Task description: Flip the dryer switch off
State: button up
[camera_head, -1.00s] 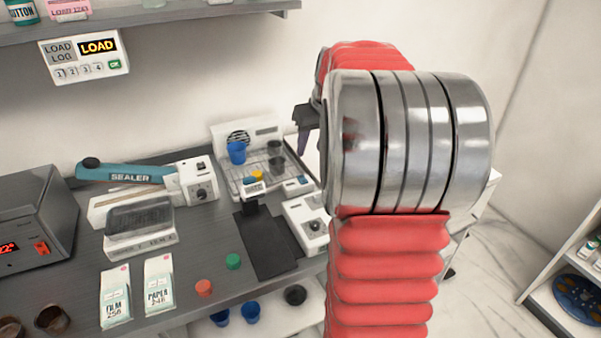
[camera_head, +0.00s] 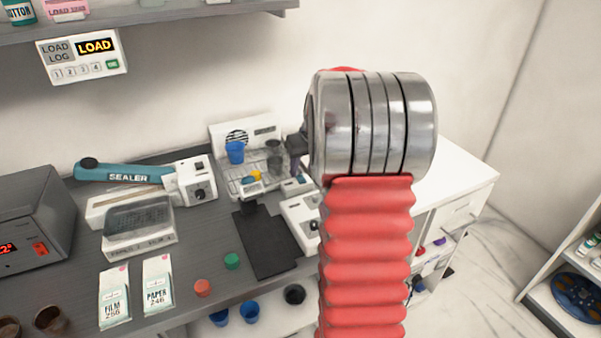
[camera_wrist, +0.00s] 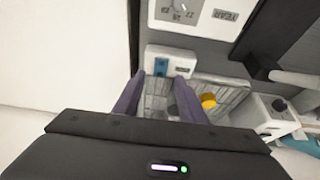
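The dryer (camera_head: 222,133) is a white unit with a round dark vent and a wire rack, at the back of the counter. A small white switch box with a blue rocker (camera_wrist: 161,67) shows in the wrist view, just beyond my fingertips. The box also shows in the head view (camera_head: 297,185), at the rack's front right. My gripper (camera_wrist: 160,78) has two purple fingers apart, with nothing held between them. In the head view my gripper (camera_head: 296,160) is above the rack's right side, partly hidden by my arm. I cannot tell whether a finger touches the box.
A blue cup (camera_head: 235,152) and a dark cup (camera_head: 273,155) stand on the rack, near a yellow item (camera_head: 256,176). A white device with a dial (camera_head: 300,212) is in front. A sealer (camera_head: 130,174) stands left. A black mat (camera_head: 268,242) lies clear.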

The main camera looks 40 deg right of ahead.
aim_at(301, 179)
jog(key=shift+x, duration=1.45)
grip_shut()
